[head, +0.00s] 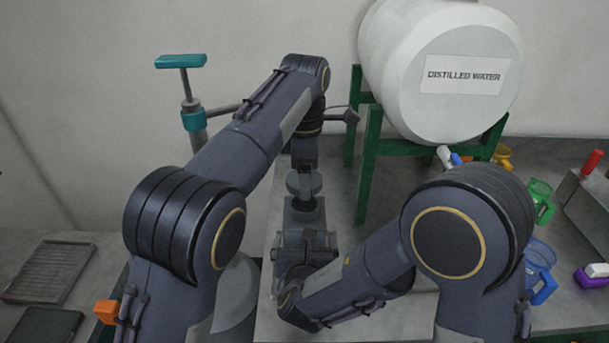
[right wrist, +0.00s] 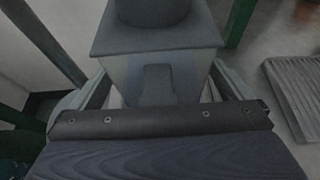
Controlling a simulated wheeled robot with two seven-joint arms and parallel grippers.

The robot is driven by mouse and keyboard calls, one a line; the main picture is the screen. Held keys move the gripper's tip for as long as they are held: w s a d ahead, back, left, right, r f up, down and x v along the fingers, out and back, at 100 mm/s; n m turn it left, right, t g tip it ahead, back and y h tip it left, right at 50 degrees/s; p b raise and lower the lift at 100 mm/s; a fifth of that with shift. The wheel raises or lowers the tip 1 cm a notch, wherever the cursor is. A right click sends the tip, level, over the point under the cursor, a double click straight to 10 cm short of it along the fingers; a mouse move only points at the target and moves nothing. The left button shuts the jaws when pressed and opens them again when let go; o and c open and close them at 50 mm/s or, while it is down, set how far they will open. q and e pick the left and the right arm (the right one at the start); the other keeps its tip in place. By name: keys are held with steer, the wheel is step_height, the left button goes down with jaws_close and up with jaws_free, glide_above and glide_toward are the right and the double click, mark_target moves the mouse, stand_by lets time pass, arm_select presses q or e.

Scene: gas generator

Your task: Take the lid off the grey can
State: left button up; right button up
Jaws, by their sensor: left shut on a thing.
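The grey can (head: 304,218) stands on the bench in the middle of the head view, a square body with a flat top. Its round grey lid (head: 300,185) shows above that top; I cannot tell whether it is seated or raised. My left gripper (head: 306,178) points straight down from above and is shut on the lid. My right gripper (head: 304,245) is low at the can's near side. In the right wrist view its fingers (right wrist: 160,85) lie along both sides of the can (right wrist: 155,42), apparently touching it. The lid's upper part is out of that view.
A white distilled water drum (head: 420,95) on a green stand (head: 373,165) is behind right. A teal-handled pump (head: 190,100) stands behind left. Coloured jugs (head: 540,200) are at right. A tray (head: 50,270) lies at far left. Bench right of the can is clear.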

steer(key=v, duration=1.2)
